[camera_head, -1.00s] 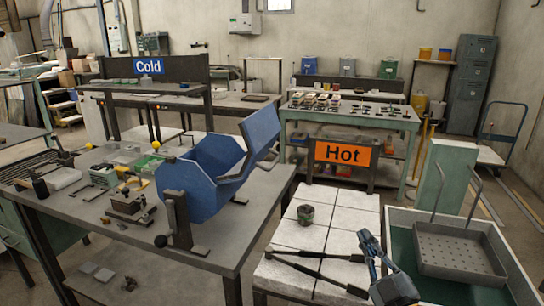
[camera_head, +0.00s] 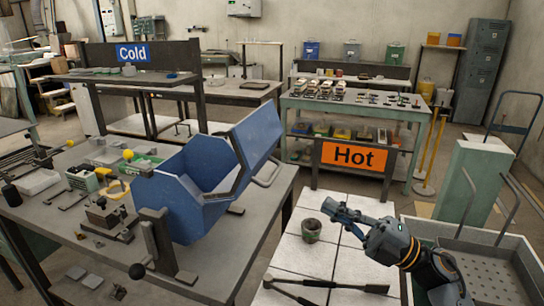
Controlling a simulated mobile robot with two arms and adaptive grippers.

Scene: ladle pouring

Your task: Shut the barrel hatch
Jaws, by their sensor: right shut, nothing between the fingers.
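The blue barrel (camera_head: 178,200) sits on its dark stand on the grey table at the left. Its hatch (camera_head: 256,138) stands open, tilted up to the right, with a metal handle (camera_head: 268,172) on its outer side. My right gripper (camera_head: 332,208) is shut and empty. It appears to the right of the barrel and below the hatch in the picture, apart from both. My left gripper is not in view.
A small can (camera_head: 311,231) and black tongs (camera_head: 300,290) are on the white-tiled table (camera_head: 345,262). A perforated basket (camera_head: 480,262) stands at the right, below the green block (camera_head: 474,180).

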